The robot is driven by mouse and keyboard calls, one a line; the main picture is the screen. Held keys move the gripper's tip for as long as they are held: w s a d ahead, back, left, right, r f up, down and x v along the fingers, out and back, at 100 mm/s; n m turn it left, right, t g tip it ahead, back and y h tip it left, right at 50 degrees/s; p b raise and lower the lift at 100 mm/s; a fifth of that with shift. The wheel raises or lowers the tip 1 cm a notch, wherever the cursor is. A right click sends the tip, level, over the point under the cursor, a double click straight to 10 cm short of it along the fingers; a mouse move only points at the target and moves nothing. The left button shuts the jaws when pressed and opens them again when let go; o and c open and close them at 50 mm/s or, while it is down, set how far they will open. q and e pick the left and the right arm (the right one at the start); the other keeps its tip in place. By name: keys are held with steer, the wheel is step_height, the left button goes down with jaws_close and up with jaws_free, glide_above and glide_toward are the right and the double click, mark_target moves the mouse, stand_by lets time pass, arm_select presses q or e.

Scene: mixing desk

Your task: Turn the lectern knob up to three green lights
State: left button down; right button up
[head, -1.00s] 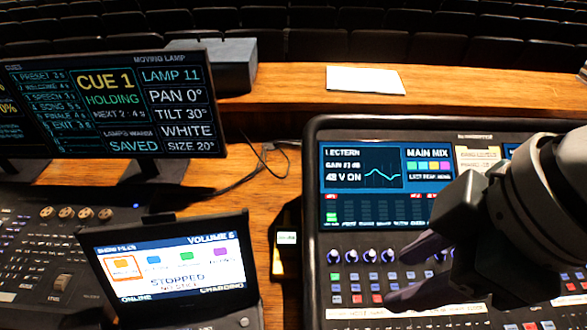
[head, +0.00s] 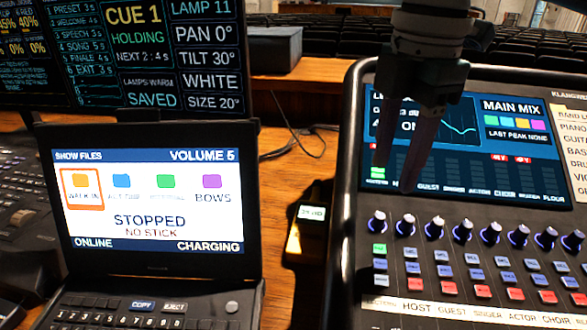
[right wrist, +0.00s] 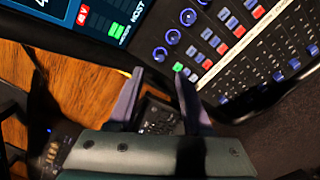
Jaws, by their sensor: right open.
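The lectern knob (head: 377,222) is the leftmost in a row of dark knobs with blue rings on the right-hand mixing desk (head: 349,160). In the right wrist view the knob (right wrist: 160,54) lies just beyond the fingertips. Above it, the lectern meter (head: 377,173) shows green at its bottom; separate lights cannot be made out. My right gripper (head: 396,178) hangs fingers-down in front of the screen, open and empty, above the left end of the knob row. In the right wrist view its two fingers (right wrist: 158,76) are spread. My left gripper is out of view.
A laptop-like show player (head: 150,200) stands left of the desk. A small lit device (head: 310,213) lies between them on the wooden table (head: 285,165). Monitors (head: 150,55) stand behind. Close to the lectern knob are other knobs (head: 407,225) and coloured buttons (head: 415,284).

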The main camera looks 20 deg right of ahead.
mark_target(381, 215)
step_height(381, 215, down, 8)
steer(key=shift+w+r+b, duration=0.1)
steer(key=shift+w+b, duration=0.05)
steer(key=shift+b, duration=0.25)
jaws_close()
stand_by(0.4)
